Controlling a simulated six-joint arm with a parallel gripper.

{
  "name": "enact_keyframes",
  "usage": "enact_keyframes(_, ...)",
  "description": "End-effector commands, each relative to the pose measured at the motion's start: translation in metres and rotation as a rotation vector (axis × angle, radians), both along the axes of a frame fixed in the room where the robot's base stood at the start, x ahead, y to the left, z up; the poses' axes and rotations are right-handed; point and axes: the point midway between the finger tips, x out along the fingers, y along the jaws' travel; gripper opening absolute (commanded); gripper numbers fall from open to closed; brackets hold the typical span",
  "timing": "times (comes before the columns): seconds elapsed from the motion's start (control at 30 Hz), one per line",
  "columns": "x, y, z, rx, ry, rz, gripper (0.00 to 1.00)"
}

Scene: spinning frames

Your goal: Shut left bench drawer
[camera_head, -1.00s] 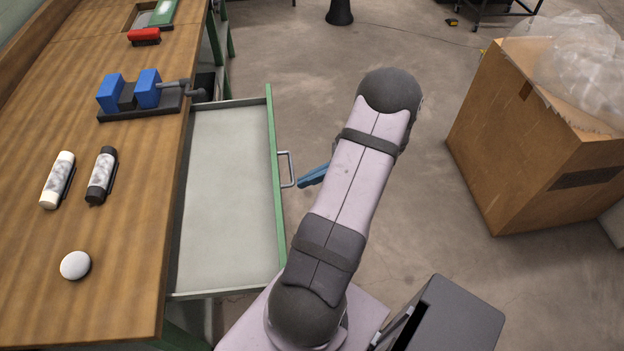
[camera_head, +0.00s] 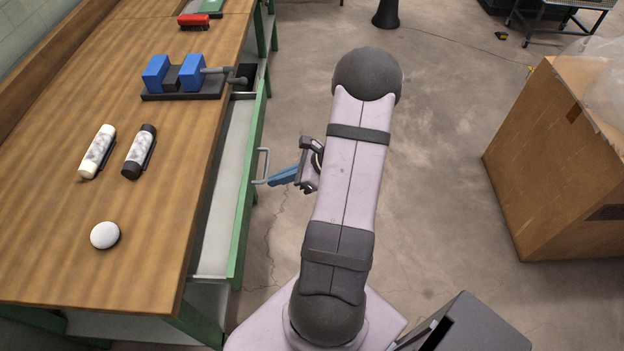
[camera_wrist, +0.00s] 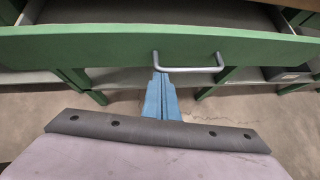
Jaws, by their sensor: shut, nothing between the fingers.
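The bench drawer (camera_head: 229,190) has a green front and a pale, empty inside. It stands partly open on the right side of the wooden bench. Its grey bar handle (camera_head: 262,165) sticks out from the front. My gripper (camera_head: 270,182) has blue fingers, shut and empty, with the tips at the handle. In the wrist view the gripper (camera_wrist: 158,75) points at the green drawer front (camera_wrist: 100,45), its tips at the left end of the handle (camera_wrist: 190,69). I cannot tell whether the tips touch the handle or the front.
The wooden bench (camera_head: 60,240) carries a blue vise (camera_head: 180,78), a white bottle (camera_head: 98,152), a black bottle (camera_head: 140,150), a white round object (camera_head: 105,235) and a red item (camera_head: 194,21). A cardboard box (camera_head: 560,160) stands at the right.

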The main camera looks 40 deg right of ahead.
Motion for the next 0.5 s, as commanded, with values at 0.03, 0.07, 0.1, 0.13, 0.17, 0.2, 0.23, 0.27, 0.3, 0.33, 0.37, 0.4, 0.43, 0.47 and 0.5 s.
enact_keyframes(0.03,0.013,0.015,-0.003,0.000,0.000,0.010,0.00)
enact_keyframes(0.07,0.019,0.022,-0.004,-0.001,0.001,0.009,0.00)
enact_keyframes(0.1,0.028,0.031,-0.004,-0.001,0.001,0.009,0.00)
enact_keyframes(0.13,0.034,0.037,-0.004,0.000,0.001,0.009,0.00)
enact_keyframes(0.17,0.040,0.043,-0.004,0.000,0.000,0.008,0.00)
enact_keyframes(0.2,0.048,0.050,-0.004,-0.001,0.000,0.007,0.00)
enact_keyframes(0.23,0.053,0.056,-0.004,-0.001,0.000,0.008,0.00)
enact_keyframes(0.27,0.059,0.061,-0.004,-0.001,0.000,0.007,0.00)
enact_keyframes(0.3,0.065,0.066,-0.003,-0.001,0.001,0.006,0.00)
enact_keyframes(0.33,0.069,0.071,-0.003,-0.002,0.000,0.005,0.00)
enact_keyframes(0.37,0.073,0.074,-0.003,-0.002,0.000,0.005,0.00)
enact_keyframes(0.4,0.077,0.079,-0.003,-0.001,0.001,0.004,0.00)
enact_keyframes(0.43,0.081,0.082,-0.003,-0.001,0.001,0.003,0.00)
enact_keyframes(0.47,0.083,0.084,-0.003,0.000,0.001,0.002,0.00)
enact_keyframes(0.5,0.086,0.087,-0.002,0.000,0.001,0.002,0.00)
